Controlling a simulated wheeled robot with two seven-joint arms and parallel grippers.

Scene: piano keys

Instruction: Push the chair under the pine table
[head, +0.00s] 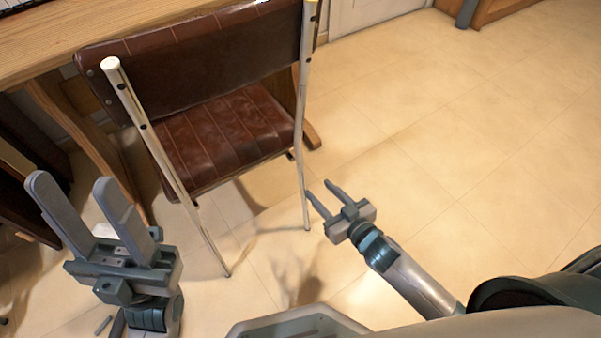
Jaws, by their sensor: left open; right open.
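The chair (225,135) has a brown leather seat and backrest on pale metal legs. It stands left of centre in the head view, its backrest toward me and its far side close to the pine table (150,22). Whether the seat reaches beneath the tabletop is hard to tell. My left gripper (78,205) is open and empty, left of the chair's near left leg. My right gripper (322,196) is open and empty, just right of the near right leg. Its fingers point toward that leg; contact cannot be told.
Piano keys (20,5) show at the top left on the table. A dark wooden piece (25,205) stands at the left edge. A white door (370,12) and a wooden cabinet (500,10) are at the back. The tiled floor (470,140) on the right is clear.

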